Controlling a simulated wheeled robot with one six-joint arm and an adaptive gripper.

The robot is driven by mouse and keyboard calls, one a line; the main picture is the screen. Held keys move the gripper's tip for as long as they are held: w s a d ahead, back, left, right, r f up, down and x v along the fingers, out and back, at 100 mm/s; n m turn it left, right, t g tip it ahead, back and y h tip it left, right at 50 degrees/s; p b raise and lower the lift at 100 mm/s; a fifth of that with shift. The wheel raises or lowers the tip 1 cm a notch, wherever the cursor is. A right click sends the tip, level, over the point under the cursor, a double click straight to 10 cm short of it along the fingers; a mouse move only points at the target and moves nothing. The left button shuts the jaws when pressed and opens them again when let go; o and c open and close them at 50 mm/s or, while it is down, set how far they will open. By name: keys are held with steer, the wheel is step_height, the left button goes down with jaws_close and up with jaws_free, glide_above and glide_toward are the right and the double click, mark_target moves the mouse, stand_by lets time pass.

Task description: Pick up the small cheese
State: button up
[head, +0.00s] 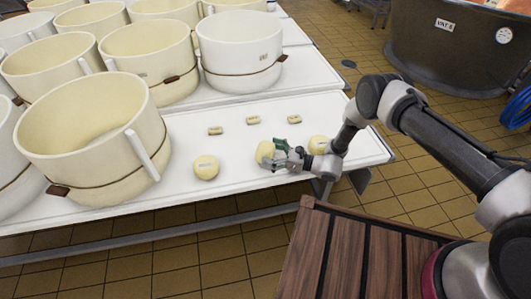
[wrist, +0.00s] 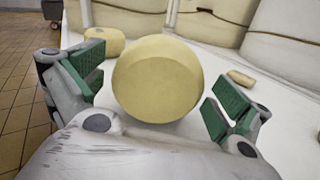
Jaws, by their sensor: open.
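A small round pale-yellow cheese (head: 264,151) sits on the white table. It fills the middle of the wrist view (wrist: 158,80), between the green pads of my gripper (head: 275,156). My gripper is open, with its fingers on either side of this cheese and gaps visible in the wrist view. A second round cheese (head: 206,167) stands to the left on the table, and one shows behind in the wrist view (wrist: 103,40). A third cheese (head: 319,145) lies to the right, partly hidden by my arm.
Several small tan blocks (head: 253,120) lie in a row behind the cheeses. Large cream-coloured moulds (head: 92,125) crowd the table's left and back. The white table's (head: 345,133) front edge is close to my gripper. A dark vat (head: 455,55) stands at the back right.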

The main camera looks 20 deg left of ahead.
steer(key=c, duration=1.4)
steer(key=shift+o, duration=0.2)
step_height(320, 180, up, 10)
steer(key=shift+r, duration=0.1)
